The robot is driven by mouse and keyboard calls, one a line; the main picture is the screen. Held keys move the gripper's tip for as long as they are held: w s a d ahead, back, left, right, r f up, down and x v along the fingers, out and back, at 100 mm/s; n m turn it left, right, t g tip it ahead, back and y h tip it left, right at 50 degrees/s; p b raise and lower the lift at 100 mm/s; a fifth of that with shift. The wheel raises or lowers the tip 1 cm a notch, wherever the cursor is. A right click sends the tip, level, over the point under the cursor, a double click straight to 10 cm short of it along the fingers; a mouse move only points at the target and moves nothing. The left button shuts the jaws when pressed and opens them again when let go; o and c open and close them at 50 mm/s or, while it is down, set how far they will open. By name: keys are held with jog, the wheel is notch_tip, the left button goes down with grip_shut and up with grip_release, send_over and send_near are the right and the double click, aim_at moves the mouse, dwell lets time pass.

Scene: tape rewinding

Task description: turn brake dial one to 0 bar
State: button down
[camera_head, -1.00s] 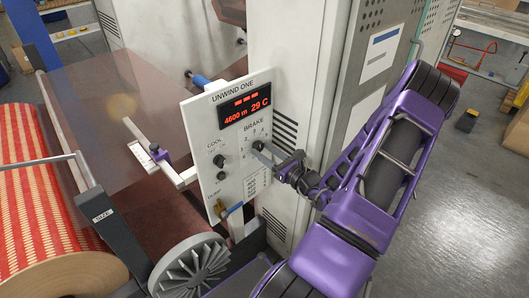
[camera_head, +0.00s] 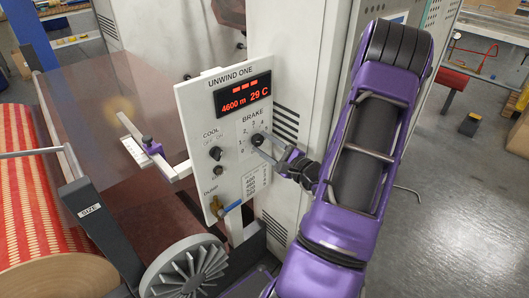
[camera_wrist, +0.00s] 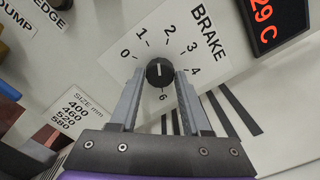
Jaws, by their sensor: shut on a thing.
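The brake dial is a small round black knob (camera_head: 257,140) on the white UNWIND ONE panel (camera_head: 200,115), below the red display. In the wrist view the knob (camera_wrist: 160,72) sits inside a scale marked 0 to 6, with 0 at its left and 6 below it. A pale pointer mark shows on the knob; its exact reading is too small to tell. My gripper (camera_head: 262,146) reaches the knob from the right. In the wrist view, my gripper's (camera_wrist: 160,80) two grey fingers flank the knob on both sides, shut on it.
The COOL knob (camera_head: 215,153) and a brass-and-blue DUMP valve (camera_head: 222,207) are on the same panel, left of and below the dial. A grey ribbed wheel (camera_head: 186,270) stands below. A red-striped roll (camera_head: 30,210) is at left. Open floor lies at right.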

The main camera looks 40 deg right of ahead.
jog(key=n+b, duration=0.1)
jog(key=n, duration=0.1)
jog(key=shift+f+n+b, duration=0.1)
jog(key=shift+n+b, duration=0.25)
jog(key=shift+n, duration=0.05)
jog(key=n, duration=0.2)
jog(key=shift+n, duration=0.4)
jog(key=n, duration=0.6)
jog(key=shift+c, duration=1.9)
grip_release()
jog(key=s+d, duration=0.1)
jog(key=s, duration=1.6)
jog(key=shift+s+d, duration=0.2)
